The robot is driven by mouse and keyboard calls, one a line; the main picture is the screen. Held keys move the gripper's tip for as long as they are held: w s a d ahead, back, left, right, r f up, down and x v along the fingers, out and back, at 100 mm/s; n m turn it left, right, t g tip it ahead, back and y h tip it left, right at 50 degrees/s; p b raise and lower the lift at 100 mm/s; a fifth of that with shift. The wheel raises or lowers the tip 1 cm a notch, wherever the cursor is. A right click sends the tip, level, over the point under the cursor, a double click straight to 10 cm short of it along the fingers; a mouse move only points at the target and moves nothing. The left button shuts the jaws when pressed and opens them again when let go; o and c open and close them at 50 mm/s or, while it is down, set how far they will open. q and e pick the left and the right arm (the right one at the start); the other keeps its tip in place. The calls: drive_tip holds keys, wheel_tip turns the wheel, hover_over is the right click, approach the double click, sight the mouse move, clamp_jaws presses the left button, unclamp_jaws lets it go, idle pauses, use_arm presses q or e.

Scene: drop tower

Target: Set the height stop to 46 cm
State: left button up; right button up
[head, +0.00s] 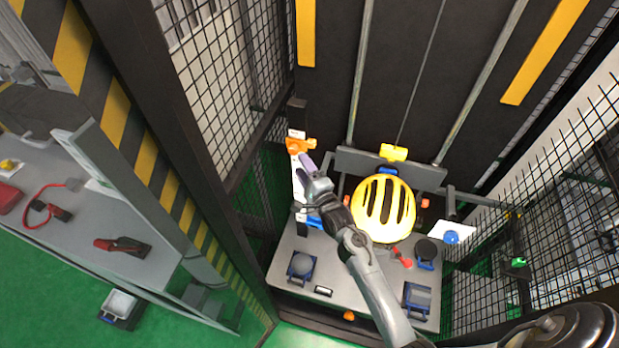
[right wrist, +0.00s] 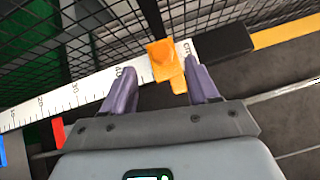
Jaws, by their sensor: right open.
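The orange height stop (head: 299,146) sits on the upper part of an upright white scale (head: 298,184) on the left side of the tower. In the right wrist view the stop (right wrist: 162,62) is between the 40 mark and the "cm" label of the scale (right wrist: 62,98). Its exact reading cannot be told. My right gripper (head: 308,164) is open near the stop. In the right wrist view its two purple fingertips (right wrist: 164,76) are on either side of the stop, with visible gaps. Contact cannot be seen. My left gripper is not in view.
A yellow helmet (head: 383,209) is under the carriage bar (head: 350,161), right of my right gripper. A blue part (head: 314,220) is low by the scale. Wire mesh (head: 208,75) stands to the left. A grey side bench (head: 85,215) holds tools.

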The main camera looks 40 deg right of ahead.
drive_tip(key=s, duration=0.3)
drive_tip(key=shift+s+a+f, duration=0.1)
drive_tip(key=shift+s+a, duration=0.15)
drive_tip(key=shift+s, duration=0.05)
